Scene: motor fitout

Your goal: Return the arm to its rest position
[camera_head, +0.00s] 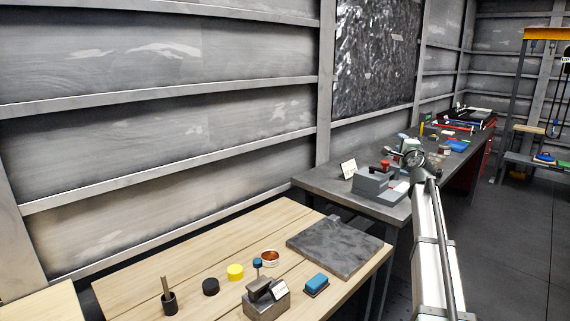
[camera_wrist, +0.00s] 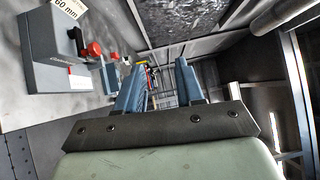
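My gripper (camera_wrist: 158,85) shows in the wrist view as two blue fingers standing apart, with nothing seen between them. In the head view my arm (camera_head: 432,235) reaches up from the lower right toward the dark bench (camera_head: 320,183); the fingers cannot be made out there. A grey box with a red knob (camera_head: 371,181) stands on that bench, just left of the arm. A similar grey device (camera_wrist: 52,55) with red knobs and a "60 mm" card is at the upper left of the wrist view, left of the fingers.
A wooden bench (camera_head: 200,275) in front holds a grey slab (camera_head: 335,246), a blue block (camera_head: 316,283), a grey block (camera_head: 268,302), a yellow cylinder (camera_head: 235,271), a black cylinder (camera_head: 210,286) and a copper ring (camera_head: 270,258). The floor (camera_head: 520,235) at right looks clear.

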